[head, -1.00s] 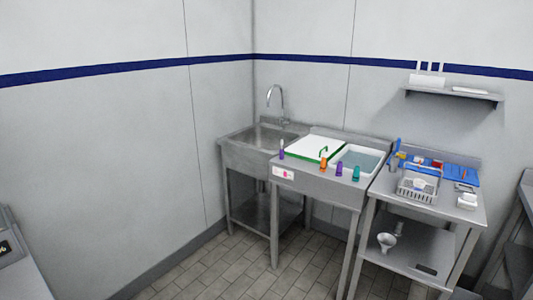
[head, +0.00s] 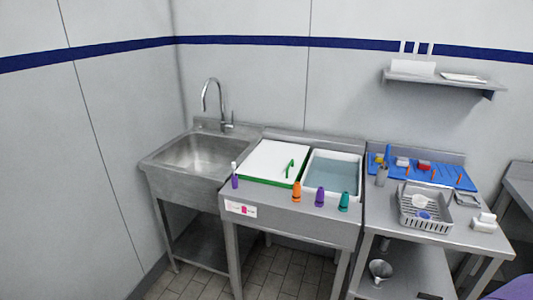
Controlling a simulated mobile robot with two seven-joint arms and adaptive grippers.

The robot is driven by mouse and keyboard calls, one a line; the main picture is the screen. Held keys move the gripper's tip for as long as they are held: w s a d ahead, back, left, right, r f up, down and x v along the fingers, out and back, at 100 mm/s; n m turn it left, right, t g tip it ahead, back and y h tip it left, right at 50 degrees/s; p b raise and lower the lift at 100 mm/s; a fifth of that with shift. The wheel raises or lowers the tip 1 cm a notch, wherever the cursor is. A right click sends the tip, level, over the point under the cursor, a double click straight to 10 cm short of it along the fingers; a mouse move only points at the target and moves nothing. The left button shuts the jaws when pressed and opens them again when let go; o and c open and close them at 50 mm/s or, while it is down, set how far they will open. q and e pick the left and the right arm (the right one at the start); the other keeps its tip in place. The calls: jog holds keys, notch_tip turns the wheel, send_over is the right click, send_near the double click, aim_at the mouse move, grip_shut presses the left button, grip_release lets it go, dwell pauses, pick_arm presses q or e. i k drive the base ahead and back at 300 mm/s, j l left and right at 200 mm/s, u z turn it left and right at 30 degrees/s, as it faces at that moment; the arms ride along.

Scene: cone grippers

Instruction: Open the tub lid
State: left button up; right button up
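The tub lid (head: 268,160) is a white panel with a green edge and a green handle (head: 289,168). It lies flat on the left part of the metal counter, to the right of the sink. It looks shut, and what is under it is hidden. Beside it on the right is an open tub (head: 332,172) of bluish water with a white rim. Neither of my grippers is in the head view.
Orange (head: 296,191), purple (head: 320,196) and teal (head: 344,201) cone-like pieces stand along the counter's front edge, with a slim purple bottle (head: 235,178) at left. A dish rack (head: 425,208) and blue mat (head: 440,172) are on the right table. Floor ahead looks clear.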

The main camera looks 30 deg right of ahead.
aim_at(274, 161)
jog(key=i+u, duration=0.25)
jog(key=i, duration=0.55)
jog(key=i+l+u, duration=0.25)
jog(key=i, duration=0.5)
jog(key=i+j+z, duration=0.15)
jog(key=i+z, duration=0.2)
jog(key=i+j+z, duration=0.4)
jog(key=i+z, duration=0.1)
jog(key=z, duration=1.65)
